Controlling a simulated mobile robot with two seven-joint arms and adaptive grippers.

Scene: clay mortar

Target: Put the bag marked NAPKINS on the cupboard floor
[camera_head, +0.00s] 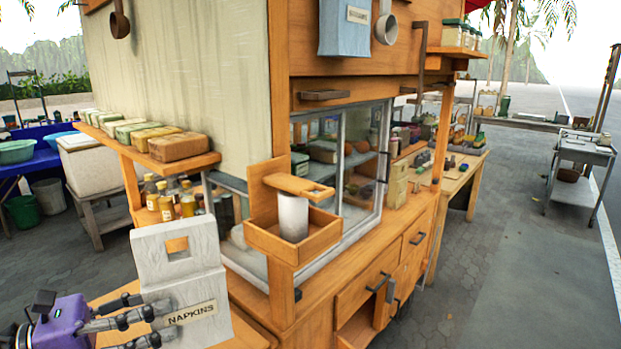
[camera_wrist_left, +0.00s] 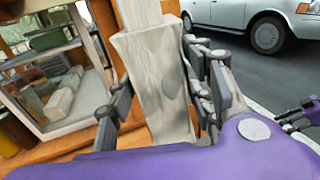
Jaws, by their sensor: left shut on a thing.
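The bag marked NAPKINS (camera_head: 185,275) is a pale grey-white bag with a handle cutout at its top and a label low on its front. My left gripper (camera_head: 145,322) is shut on its lower part at the lower left of the head view. In the left wrist view the bag (camera_wrist_left: 155,85) stands between the two fingers of the left gripper (camera_wrist_left: 160,110). The wooden cupboard (camera_head: 345,300) is under the stall's counter; a dark opening shows low on its front, and its floor is mostly cut off. My right gripper (camera_wrist_left: 292,114) shows partly at the wrist view's right edge; its jaw state is unclear.
A wooden box with a white cylinder (camera_head: 293,215) juts from the stall's corner, right of the bag. A glass case (camera_head: 345,165) sits above the drawers (camera_head: 365,285). Bottles (camera_head: 165,200) stand behind the bag. Open paving (camera_head: 490,270) lies to the right.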

